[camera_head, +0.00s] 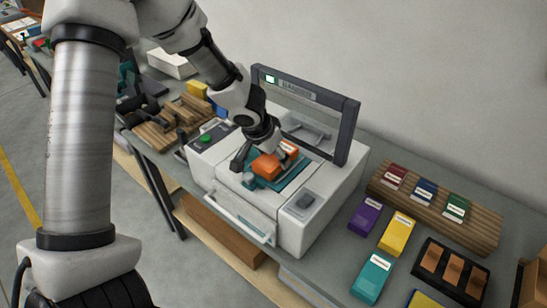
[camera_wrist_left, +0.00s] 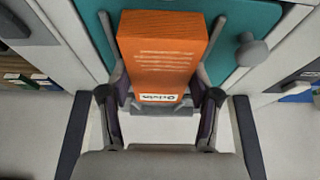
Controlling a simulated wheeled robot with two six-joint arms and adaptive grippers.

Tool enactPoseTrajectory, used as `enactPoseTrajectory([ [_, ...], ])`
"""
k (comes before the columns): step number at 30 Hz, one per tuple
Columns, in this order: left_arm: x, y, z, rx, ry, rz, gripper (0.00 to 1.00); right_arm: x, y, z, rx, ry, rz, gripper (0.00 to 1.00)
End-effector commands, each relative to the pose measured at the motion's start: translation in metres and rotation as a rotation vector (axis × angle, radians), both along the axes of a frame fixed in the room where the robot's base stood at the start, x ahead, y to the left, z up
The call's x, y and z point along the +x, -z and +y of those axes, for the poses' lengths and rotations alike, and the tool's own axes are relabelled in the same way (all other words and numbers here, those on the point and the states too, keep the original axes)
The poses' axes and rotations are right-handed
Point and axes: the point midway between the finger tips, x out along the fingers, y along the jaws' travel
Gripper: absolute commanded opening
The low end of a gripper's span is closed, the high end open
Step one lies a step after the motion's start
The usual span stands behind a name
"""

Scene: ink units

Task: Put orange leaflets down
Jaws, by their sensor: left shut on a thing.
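The orange leaflets (camera_head: 266,167) are a block-like stack with white print and a white label, in the head view at the middle of the white machine. My left gripper (camera_head: 262,158) is shut on them from above. In the left wrist view the orange leaflets (camera_wrist_left: 163,45) sit between the two fingers of my left gripper (camera_wrist_left: 162,80). Behind them is the machine's teal bed (camera_head: 290,184), which also shows in the left wrist view (camera_wrist_left: 262,18). I cannot tell whether the stack touches the bed. My right gripper is not in view.
The white machine (camera_head: 315,225) has a raised dark frame (camera_head: 345,130) behind the bed and a grey knob (camera_wrist_left: 252,49) beside it. Purple (camera_head: 365,213), yellow (camera_head: 397,232) and teal (camera_head: 372,277) packs lie to its right, near a wooden rack (camera_head: 480,228) and a black tray (camera_head: 430,288).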

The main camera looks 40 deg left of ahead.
Motion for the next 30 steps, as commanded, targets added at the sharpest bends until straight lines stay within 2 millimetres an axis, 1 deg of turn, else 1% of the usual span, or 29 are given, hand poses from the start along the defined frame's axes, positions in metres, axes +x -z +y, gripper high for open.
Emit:
enactPoseTrajectory([
  [2,0.000,-0.001,0.000,0.000,0.000,0.000,0.17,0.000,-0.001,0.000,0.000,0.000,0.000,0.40],
  [7,0.000,0.004,0.000,0.000,0.000,-0.001,0.16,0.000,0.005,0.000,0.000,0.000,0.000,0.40],
  [8,0.000,0.002,0.000,0.000,0.000,-0.001,0.72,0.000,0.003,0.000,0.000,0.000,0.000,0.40],
  [9,0.000,0.002,0.000,0.000,0.000,-0.001,0.86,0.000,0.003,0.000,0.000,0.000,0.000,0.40],
  [18,0.000,0.001,0.000,0.000,0.000,-0.001,0.87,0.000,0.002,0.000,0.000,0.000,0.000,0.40],
  [22,0.000,-0.007,0.000,0.000,0.000,-0.001,0.87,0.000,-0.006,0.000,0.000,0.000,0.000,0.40],
  [23,-0.002,-0.010,0.000,-0.001,-0.001,-0.003,0.87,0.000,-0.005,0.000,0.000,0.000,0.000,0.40],
  [26,-0.010,-0.031,0.000,-0.002,-0.001,-0.004,0.87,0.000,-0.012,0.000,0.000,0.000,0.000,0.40],
  [30,-0.024,-0.065,0.002,-0.002,-0.001,-0.007,0.87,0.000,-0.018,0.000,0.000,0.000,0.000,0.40],
])
